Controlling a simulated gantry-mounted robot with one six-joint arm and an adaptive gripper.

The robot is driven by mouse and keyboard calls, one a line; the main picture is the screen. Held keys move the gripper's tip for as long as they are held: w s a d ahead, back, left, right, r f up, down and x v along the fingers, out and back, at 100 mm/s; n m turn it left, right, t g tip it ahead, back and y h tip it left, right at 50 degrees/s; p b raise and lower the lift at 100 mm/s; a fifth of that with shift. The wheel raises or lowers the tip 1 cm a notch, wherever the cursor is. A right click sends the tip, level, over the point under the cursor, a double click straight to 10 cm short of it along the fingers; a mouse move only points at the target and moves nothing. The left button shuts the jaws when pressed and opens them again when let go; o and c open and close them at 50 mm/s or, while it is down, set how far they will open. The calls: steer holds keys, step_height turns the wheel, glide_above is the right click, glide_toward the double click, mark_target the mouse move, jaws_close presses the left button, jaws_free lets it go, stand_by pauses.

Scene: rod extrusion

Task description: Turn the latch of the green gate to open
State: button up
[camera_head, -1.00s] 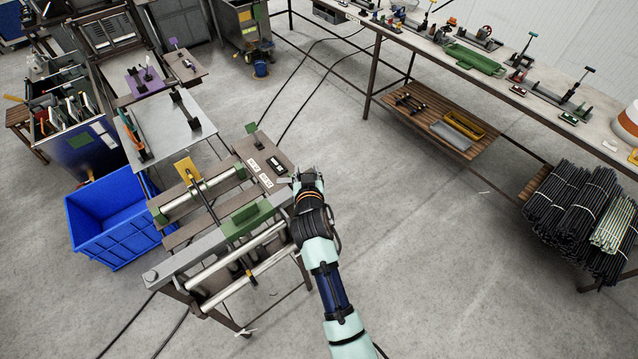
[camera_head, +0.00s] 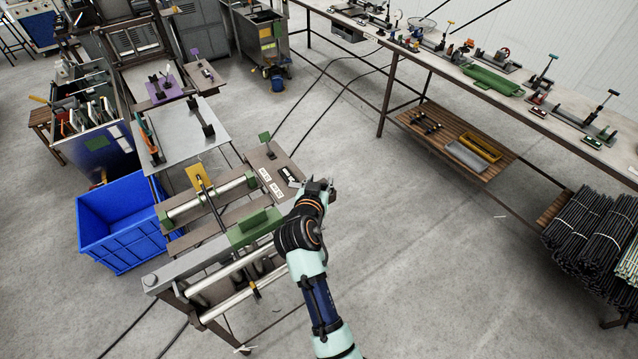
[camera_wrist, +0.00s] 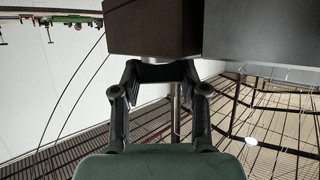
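A green block (camera_head: 255,228), perhaps the green gate, sits on the metal frame of the near workstation. A smaller upright green plate (camera_head: 265,138) stands at the back of that station. I cannot make out which part is the latch. My gripper (camera_head: 318,186) is just right of the station's brown panel (camera_head: 283,168), to the right of the green block and apart from it. In the wrist view my gripper (camera_wrist: 160,73) has its fingers spread with nothing clearly held. A dark block (camera_wrist: 152,27) lies just beyond the fingertips; contact cannot be told.
A yellow plate (camera_head: 198,177) and silver rollers (camera_head: 208,198) are on the station. A blue bin (camera_head: 120,225) stands to its left. A long workbench (camera_head: 452,82) with tools runs at the right, black rod bundles (camera_head: 588,222) below it.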

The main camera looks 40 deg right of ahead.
steer(key=o, duration=0.4)
